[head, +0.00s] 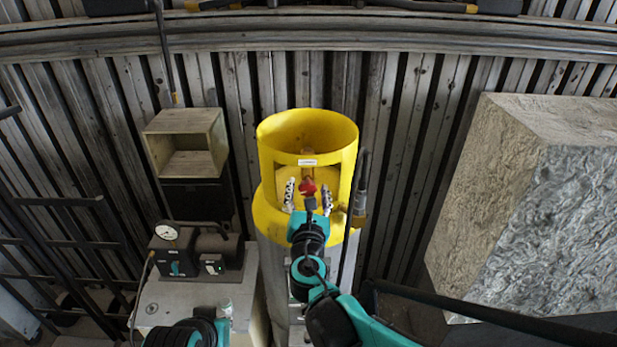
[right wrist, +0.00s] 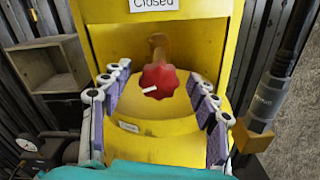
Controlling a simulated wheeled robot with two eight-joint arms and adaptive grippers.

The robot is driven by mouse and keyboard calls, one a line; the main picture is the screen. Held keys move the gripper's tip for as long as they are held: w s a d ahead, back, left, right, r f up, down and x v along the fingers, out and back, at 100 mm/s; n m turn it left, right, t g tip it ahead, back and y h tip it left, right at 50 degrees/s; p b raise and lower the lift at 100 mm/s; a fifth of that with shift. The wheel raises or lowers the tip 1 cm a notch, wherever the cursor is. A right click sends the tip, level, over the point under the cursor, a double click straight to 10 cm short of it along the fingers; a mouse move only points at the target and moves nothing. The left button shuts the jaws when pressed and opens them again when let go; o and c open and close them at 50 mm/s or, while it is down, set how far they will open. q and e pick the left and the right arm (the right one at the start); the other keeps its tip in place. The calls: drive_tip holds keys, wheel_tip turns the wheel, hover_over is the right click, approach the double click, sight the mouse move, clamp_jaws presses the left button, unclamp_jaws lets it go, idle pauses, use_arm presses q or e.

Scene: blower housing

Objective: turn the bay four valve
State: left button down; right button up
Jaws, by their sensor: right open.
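The red valve knob (head: 307,186) sits in the opening of a yellow housing (head: 268,205), on a short brass-coloured stem. The right wrist view shows the lobed red knob (right wrist: 158,80) with a white mark on it. A white label reading "Closed" (right wrist: 153,4) is above the opening. My right gripper (head: 308,195) is open in front of the housing. Its fingers stand left and right of the knob, with clear gaps on both sides in the right wrist view. No bay number is readable. My left gripper is not in view; part of my left arm shows at the bottom.
A wooden box (head: 186,143) and a machine with a round gauge (head: 168,231) stand left of the housing. A dark rod with a brass-coloured end (right wrist: 253,136) is close to the right finger side. A large rough block (head: 525,200) stands at the right.

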sight(308, 191)
drive_tip(key=w, duration=0.3)
drive_tip(key=shift+f, duration=0.1)
drive_tip(key=shift+w, duration=0.7)
drive_tip(key=c, duration=1.2)
